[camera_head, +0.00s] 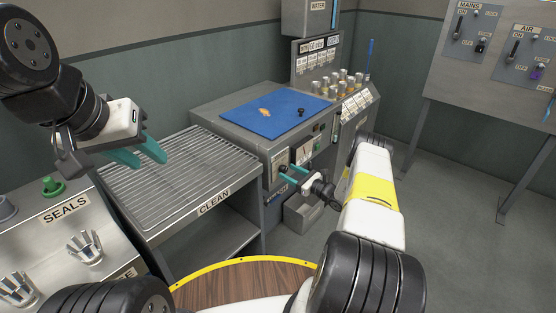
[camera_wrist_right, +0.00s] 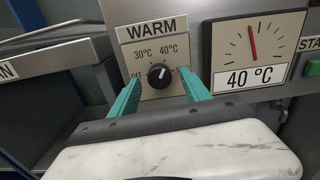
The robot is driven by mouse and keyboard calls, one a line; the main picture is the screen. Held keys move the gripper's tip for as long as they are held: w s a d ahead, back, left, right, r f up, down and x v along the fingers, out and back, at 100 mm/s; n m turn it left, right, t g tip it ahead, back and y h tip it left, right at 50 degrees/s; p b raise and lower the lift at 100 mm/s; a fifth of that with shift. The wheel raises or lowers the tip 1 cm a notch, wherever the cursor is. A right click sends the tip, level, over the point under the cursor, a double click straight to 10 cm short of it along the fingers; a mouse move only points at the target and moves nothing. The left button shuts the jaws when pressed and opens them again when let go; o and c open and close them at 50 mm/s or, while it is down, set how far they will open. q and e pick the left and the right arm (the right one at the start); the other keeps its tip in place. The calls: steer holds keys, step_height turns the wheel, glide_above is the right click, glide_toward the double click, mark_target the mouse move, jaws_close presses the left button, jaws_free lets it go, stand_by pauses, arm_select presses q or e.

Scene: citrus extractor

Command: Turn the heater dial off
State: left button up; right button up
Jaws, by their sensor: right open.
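The heater dial (camera_wrist_right: 159,75) is a round black knob on a panel labelled WARM, with OFF at its left and 30°C and 40°C above. Its white mark points up and slightly right, toward 40°C. My right gripper (camera_wrist_right: 161,90) is open, its teal fingers on either side of the dial; I cannot tell whether they touch it. In the head view the right gripper (camera_head: 284,175) reaches the front of the grey machine and mostly hides the dial. My left gripper (camera_head: 150,160) is open and empty above the ridged drainer, away from the dial.
A gauge (camera_wrist_right: 250,50) labelled 40 °C sits right of the dial, with a green button (camera_wrist_right: 312,67) beyond it. A blue mat (camera_head: 270,112) lies on the machine top. The CLEAN drainer (camera_head: 180,172) stands at its left. Open floor lies to the right.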

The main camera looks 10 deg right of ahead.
steer(key=shift+x, duration=0.8)
jaws_close()
